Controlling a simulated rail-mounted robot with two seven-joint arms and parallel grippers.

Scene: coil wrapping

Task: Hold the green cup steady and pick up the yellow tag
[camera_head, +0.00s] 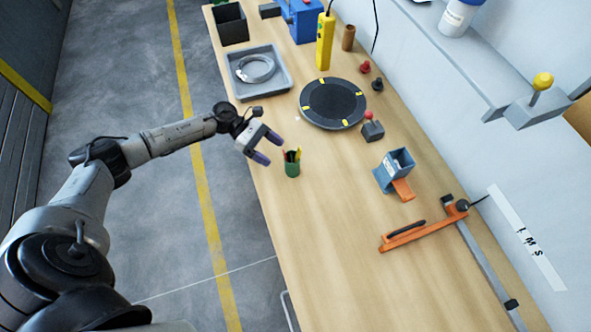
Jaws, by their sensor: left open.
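The small green cup (292,170) stands upright on the wooden workbench, near its left edge. Several thin pieces stick up out of it, with red and yellow among their colours. I cannot tell whether the yellow piece (297,154) is the yellow tag; no other tag shows clearly. My left gripper (269,148) is open and empty, just left of and beyond the cup, its two purple-tipped fingers pointing toward the cup side. It appears apart from the cup. My right gripper is out of view.
On the workbench (325,230) are a black turntable (333,104), a grey tray with a coil (243,83), a red-knobbed block (372,131), a blue-grey box with an orange part (388,178) and an orange lever (415,236). The bench's near middle is clear.

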